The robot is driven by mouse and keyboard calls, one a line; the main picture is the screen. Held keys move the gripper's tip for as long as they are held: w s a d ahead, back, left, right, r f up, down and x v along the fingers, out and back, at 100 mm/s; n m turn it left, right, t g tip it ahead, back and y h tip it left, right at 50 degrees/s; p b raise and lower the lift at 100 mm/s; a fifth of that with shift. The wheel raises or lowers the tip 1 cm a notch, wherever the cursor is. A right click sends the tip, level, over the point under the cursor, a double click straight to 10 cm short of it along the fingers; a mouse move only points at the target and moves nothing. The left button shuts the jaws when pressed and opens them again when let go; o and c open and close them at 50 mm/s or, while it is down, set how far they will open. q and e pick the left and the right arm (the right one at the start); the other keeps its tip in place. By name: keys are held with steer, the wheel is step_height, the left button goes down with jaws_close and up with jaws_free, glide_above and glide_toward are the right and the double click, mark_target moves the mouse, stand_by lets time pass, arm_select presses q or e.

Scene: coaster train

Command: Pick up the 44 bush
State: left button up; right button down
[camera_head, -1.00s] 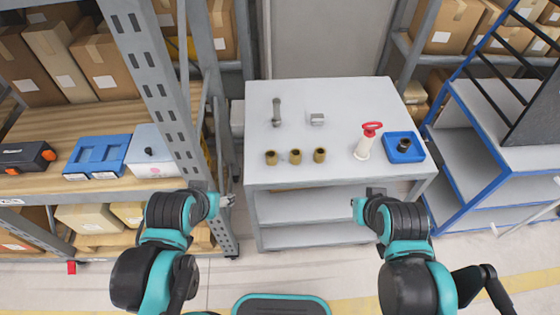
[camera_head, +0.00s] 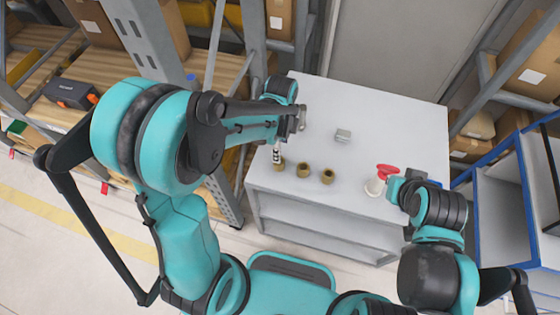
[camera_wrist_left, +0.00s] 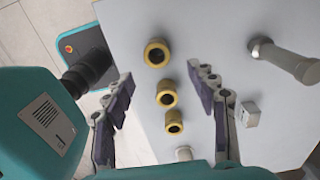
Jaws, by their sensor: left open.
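Three brass bushes stand upright in a row near the table's front edge: a left one (camera_head: 279,165), a middle one (camera_head: 303,170) and a right one (camera_head: 327,176). No marking shows which is the 44 bush. In the left wrist view the left bush (camera_wrist_left: 157,53) looks largest, with the middle (camera_wrist_left: 166,95) and right (camera_wrist_left: 174,122) ones below it. My left gripper (camera_head: 289,135) is open and empty above the row; its two fingers (camera_wrist_left: 160,76) show on either side of the bushes, apart from them. My right gripper (camera_head: 405,183) is beside the red-handled tool; its jaws are unclear.
A grey flanged cylinder (camera_wrist_left: 285,60) lies near the left gripper and is hidden in the head view. Rack posts stand left; a blue-edged shelf (camera_head: 500,200) stands right.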

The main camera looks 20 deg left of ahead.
arm_select(q)
steer(key=f, duration=0.2)
steer(key=f+b, duration=0.1)
steer(key=f, duration=0.1)
steer(key=f+b, duration=0.1)
steer(key=f, duration=0.1)
steer(key=shift+s+a+f, duration=0.2)
steer(key=shift+a+f, duration=0.05)
steer(key=shift+f, duration=0.15)
steer(key=shift+r, duration=0.1)
steer(key=c, duration=1.3)
